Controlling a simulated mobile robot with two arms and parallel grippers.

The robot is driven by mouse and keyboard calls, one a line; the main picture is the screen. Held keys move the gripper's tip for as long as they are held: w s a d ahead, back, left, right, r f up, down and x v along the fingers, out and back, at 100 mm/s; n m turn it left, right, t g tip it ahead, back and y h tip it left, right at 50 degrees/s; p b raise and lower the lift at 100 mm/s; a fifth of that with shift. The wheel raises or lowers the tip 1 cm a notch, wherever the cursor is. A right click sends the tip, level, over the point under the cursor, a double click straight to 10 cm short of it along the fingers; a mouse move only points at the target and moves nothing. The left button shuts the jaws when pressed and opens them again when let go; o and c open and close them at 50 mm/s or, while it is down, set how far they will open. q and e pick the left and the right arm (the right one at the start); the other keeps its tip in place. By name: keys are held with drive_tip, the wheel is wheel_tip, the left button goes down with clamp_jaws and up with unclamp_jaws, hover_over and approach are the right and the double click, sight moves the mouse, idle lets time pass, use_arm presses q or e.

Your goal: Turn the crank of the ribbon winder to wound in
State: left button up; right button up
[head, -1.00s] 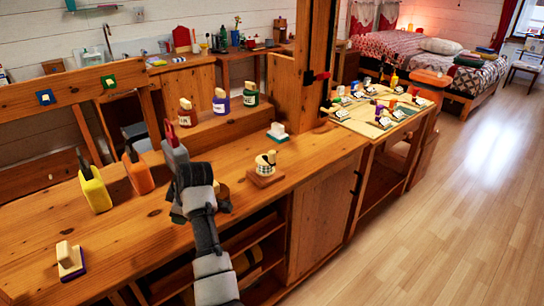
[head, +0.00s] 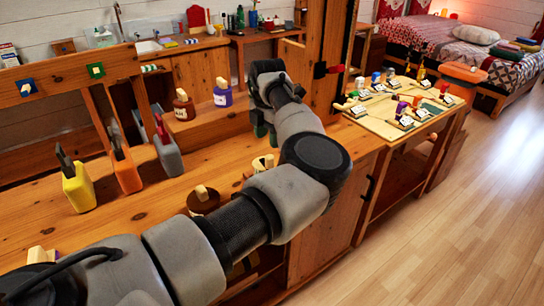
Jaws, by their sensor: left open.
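What looks like the ribbon winder (head: 262,163) sits on the wooden workbench (head: 150,205): a small piece with a pale top, mostly covered by my left arm. Its crank cannot be made out. My left arm crosses the front of the head view from the lower left, bends at the elbow and reaches back over the bench. My left gripper (head: 263,127) points down beyond the winder, open, its dark fingertips partly hidden by the forearm. It appears apart from the winder, with nothing seen in it. My right gripper is not in view.
A dark round piece with a wooden knob (head: 204,199) stands left of the winder. Yellow (head: 79,188), orange (head: 127,173) and grey (head: 168,157) holders stand further left. Jars stand on the raised shelf behind. A wooden post (head: 325,60) rises beyond the gripper. A board with small items (head: 385,125) lies right.

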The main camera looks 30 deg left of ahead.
sight(269, 156)
use_arm(q)
wheel_tip(269, 156, down, 2)
drive_tip(key=shift+s, duration=0.15)
drive_tip(key=f, duration=0.3)
drive_tip(key=shift+w+d+f, duration=0.1)
drive_tip(key=shift+w+f, duration=0.15)
wheel_tip(269, 156, down, 3)
drive_tip(key=shift+f, duration=0.1)
drive_tip(key=shift+c, duration=1.1)
drive_tip(key=c, duration=0.7)
drive_tip(key=shift+p, duration=0.3)
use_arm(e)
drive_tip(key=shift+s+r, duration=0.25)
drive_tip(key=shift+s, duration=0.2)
